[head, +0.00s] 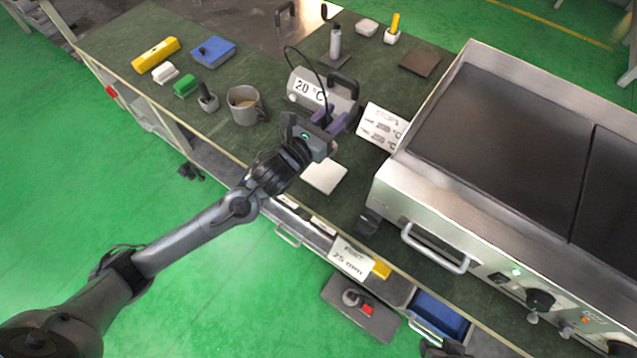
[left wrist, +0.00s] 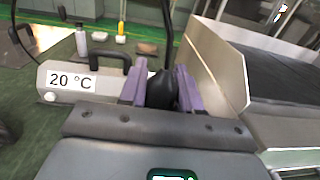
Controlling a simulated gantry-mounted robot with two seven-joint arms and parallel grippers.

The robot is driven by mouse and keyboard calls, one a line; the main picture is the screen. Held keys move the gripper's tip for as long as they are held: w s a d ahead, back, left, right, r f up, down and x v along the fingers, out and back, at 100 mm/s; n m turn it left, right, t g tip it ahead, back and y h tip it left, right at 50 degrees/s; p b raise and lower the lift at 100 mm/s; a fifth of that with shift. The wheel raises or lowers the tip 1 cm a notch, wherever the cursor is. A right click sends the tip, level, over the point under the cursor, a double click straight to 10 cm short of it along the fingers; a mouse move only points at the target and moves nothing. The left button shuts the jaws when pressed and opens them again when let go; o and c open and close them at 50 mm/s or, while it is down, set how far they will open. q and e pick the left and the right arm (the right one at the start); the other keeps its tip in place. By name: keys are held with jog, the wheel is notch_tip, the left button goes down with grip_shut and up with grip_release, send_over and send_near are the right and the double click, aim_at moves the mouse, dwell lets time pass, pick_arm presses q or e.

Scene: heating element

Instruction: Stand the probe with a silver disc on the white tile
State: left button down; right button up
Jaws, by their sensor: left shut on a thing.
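My left gripper (head: 338,123), with purple fingers, is shut on a black probe (left wrist: 162,90), which shows upright between the fingers in the left wrist view. The probe's lower end and any silver disc are hidden behind the gripper. A black cable rises from it in the left wrist view. The white tile (head: 325,176) lies flat on the dark green bench, nearer the front edge than the fingers. Nothing is seen standing on it. The grey meter (head: 325,95) with a "20 °C" label is just behind the gripper; it also shows in the left wrist view (left wrist: 100,84).
A large steel griddle (head: 500,140) stands right of the tile, with a white temperature sign (head: 382,127) at its left corner. A grey mug (head: 245,105) stands left of the meter. An open drawer (head: 360,308) juts out at the front.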

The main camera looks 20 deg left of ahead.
pick_arm(q)
jog(key=f+b, duration=0.2)
jog(key=b, duration=0.1)
jog(key=shift+w+a+h+b, duration=0.15)
jog(key=shift+w+h+b, duration=0.05)
jog(key=shift+h+b, duration=0.1)
jog(key=shift+f+m, duration=0.3)
notch_tip(320, 180, down, 9)
jog(key=b, duration=0.5)
jog(key=shift+f, duration=0.2)
pick_arm(e)
notch_tip(320, 180, down, 10)
jog(key=shift+f, duration=0.15)
pick_arm(q)
jog(key=shift+f, duration=0.1)
pick_arm(e)
jog(key=shift+w, duration=0.15)
pick_arm(q)
jog(key=c, duration=0.8)
grip_release()
jog(key=shift+f, duration=0.1)
